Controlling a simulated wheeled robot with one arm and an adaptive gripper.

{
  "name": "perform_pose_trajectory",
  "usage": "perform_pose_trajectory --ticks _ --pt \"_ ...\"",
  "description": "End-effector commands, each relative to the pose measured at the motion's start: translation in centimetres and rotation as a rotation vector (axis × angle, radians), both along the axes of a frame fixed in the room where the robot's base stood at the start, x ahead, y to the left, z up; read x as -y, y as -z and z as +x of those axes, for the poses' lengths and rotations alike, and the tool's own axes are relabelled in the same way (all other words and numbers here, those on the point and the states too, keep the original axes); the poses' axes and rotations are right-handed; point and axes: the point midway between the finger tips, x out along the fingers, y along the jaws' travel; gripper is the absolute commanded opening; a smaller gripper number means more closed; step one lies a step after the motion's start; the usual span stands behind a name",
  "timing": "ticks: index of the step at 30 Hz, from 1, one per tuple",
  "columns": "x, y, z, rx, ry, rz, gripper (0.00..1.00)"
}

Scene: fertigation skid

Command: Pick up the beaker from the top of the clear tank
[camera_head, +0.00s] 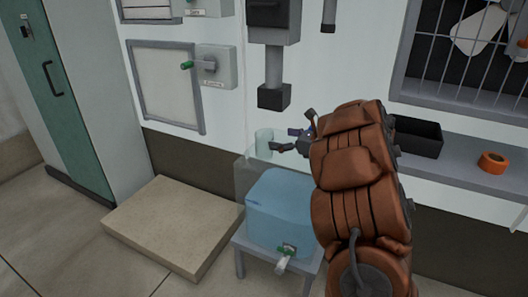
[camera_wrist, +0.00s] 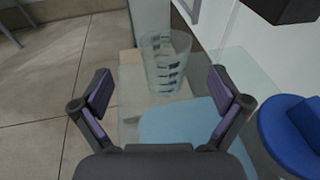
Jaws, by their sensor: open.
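The beaker (camera_head: 264,144) is a clear glass-like cup standing upright on top of the clear tank (camera_head: 247,177) in the head view. In the wrist view the beaker (camera_wrist: 166,64) shows dark graduation marks and sits ahead of my gripper. The tank (camera_wrist: 251,72) is see-through with pale blue liquid in it. My gripper (camera_head: 281,148) is just right of the beaker in the head view. In the wrist view my gripper (camera_wrist: 162,94) is open, with its two purple-padded fingers spread wide and nothing held. The beaker lies beyond the fingertips, roughly centred between them.
A grey shelf (camera_head: 455,165) on the right holds a black bin (camera_head: 418,137) and an orange roll (camera_head: 493,163). A dark box on a post (camera_head: 273,97) hangs on the wall above the beaker. A blue round object (camera_wrist: 292,130) is close to the right finger. A beige slab (camera_head: 170,224) lies left of the tank.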

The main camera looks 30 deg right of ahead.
Motion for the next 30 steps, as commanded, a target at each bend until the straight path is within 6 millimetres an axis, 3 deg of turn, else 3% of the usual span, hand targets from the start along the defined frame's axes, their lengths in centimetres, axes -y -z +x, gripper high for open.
perform_pose_trajectory --ticks 21,30 --pt "-2.0 1.1 6.8 0.000 -0.001 0.002 0.99" --pt "-2.0 1.0 7.1 0.001 0.001 0.000 0.99"
